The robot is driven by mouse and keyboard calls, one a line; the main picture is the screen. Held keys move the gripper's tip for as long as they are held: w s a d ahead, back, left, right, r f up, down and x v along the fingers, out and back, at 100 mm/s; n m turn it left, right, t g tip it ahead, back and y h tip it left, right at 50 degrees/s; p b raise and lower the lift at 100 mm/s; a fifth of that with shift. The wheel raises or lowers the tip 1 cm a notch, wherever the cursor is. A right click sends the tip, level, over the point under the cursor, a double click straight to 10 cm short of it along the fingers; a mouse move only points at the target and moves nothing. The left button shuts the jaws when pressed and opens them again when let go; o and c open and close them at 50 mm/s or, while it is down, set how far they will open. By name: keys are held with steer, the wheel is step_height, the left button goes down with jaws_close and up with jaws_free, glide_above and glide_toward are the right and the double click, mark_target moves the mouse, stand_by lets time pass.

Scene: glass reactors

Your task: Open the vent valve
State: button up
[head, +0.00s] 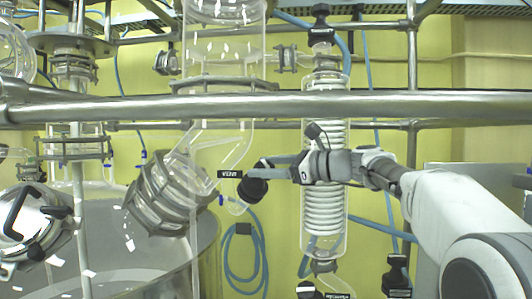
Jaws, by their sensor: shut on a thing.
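The vent valve has a black knob (252,189) and a small black label (229,174) reading VENT. It sits below the angled glass tube left of the coiled condenser. My gripper (268,167) reaches in from the right, in front of the condenser, and is shut on the knob. The fingers hide the upper right part of the knob. The valve's exact turn angle cannot be told from this view.
A metal rail (400,104) crosses the whole view above my gripper. The glass condenser (323,226) stands close behind my wrist. A clamped glass flange (165,195) is to the left. Another black knob (397,276) is at lower right. Blue hoses (236,275) hang behind.

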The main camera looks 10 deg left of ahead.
steer(key=n+g+p, duration=0.2)
steer(key=n+p, duration=0.1)
steer(key=shift+r+n+g, duration=0.3)
steer(key=shift+g, duration=0.1)
steer(key=shift+f+n+g+h+p, duration=0.25)
steer(key=shift+n+g+h+p, duration=0.25)
steer(key=shift+n+g+p, duration=0.55)
steer(key=shift+n+g+h, duration=0.25)
steer(key=shift+n+h, duration=0.05)
steer(key=shift+n, duration=0.45)
steer(key=shift+s+f+n+g+h, duration=0.15)
steer(key=shift+n+g+h, duration=0.2)
steer(key=shift+n, duration=0.25)
steer(key=o, duration=1.4)
steer(key=shift+m, duration=0.5)
